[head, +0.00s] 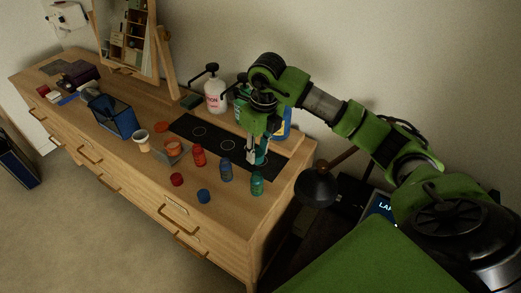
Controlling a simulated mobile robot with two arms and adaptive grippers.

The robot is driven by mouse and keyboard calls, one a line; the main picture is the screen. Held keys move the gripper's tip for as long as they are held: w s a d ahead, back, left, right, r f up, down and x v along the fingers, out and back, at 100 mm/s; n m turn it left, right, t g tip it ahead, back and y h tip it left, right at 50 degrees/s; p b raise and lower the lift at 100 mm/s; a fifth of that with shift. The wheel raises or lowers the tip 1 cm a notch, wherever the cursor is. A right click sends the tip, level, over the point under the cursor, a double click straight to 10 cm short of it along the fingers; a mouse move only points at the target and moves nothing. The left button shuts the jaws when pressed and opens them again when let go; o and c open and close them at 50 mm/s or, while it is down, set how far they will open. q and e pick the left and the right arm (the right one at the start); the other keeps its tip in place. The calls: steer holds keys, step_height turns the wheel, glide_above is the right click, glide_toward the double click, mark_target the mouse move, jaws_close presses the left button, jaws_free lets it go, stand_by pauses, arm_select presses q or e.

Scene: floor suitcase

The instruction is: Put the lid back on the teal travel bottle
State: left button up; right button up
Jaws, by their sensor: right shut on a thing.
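The teal travel bottle (257,184) stands upright near the front right of the wooden dresser top. My right gripper (257,158) points down just behind it, over the right end of the black mat. It is shut on a small teal piece, the teal lid (262,157), which shows between and beside the fingers and is partly hidden by them. The gripper appears apart from the bottle. My left gripper is not in view.
A blue bottle (226,170) and a red bottle (198,155) stand left of the teal one. A blue lid (204,196) and a red lid (177,179) lie in front. The black mat (214,139) has ring marks. A white pump bottle (215,95) stands behind.

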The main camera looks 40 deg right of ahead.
steer(key=shift+w+a+f, duration=0.1)
steer(key=shift+a+f, duration=0.1)
steer(key=shift+f, duration=0.25)
steer(key=shift+f+b, duration=0.3)
steer(key=shift+b, duration=0.15)
steer(key=shift+f, duration=0.35)
step_height(320, 180, down, 3)
steer(key=b, duration=0.2)
steer(key=shift+d+f+b, duration=0.1)
steer(key=shift+f+b, duration=0.05)
steer(key=shift+b, duration=0.25)
steer(key=shift+f+b, duration=0.3)
steer(key=shift+f, duration=0.1)
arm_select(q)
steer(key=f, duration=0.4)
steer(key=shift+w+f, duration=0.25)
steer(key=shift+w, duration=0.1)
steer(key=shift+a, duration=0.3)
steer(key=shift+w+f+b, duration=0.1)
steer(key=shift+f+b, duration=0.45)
arm_select(e)
steer(key=shift+f, duration=0.15)
